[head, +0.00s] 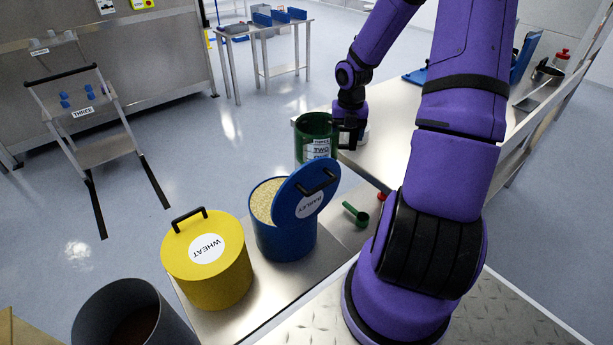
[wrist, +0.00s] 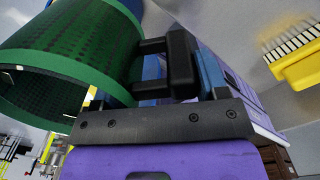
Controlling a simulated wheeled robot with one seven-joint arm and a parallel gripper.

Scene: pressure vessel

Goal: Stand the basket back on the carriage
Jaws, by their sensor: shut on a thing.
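The basket (head: 313,128) is a green cylinder with a white label reading TWO, roughly upright at the near-left end of the steel table in the head view. My gripper (head: 349,136) is at its right side. In the wrist view the basket (wrist: 75,50) shows perforated walls, green rims and an open end. My gripper (wrist: 182,75) is shut on its black side handle there. Whether the basket's base rests on anything is hidden. A wheelless-looking steel frame labelled THREE (head: 105,150) stands at left; I cannot tell whether it is the carriage.
A yellow WHEAT bin (head: 230,278) and a blue BARLEY bin (head: 283,238) with a tilted lid stand on a low steel surface below the basket. A green scoop (head: 354,214) lies beside them. The steel table (head: 400,130) is to the right. Floor at left is mostly clear.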

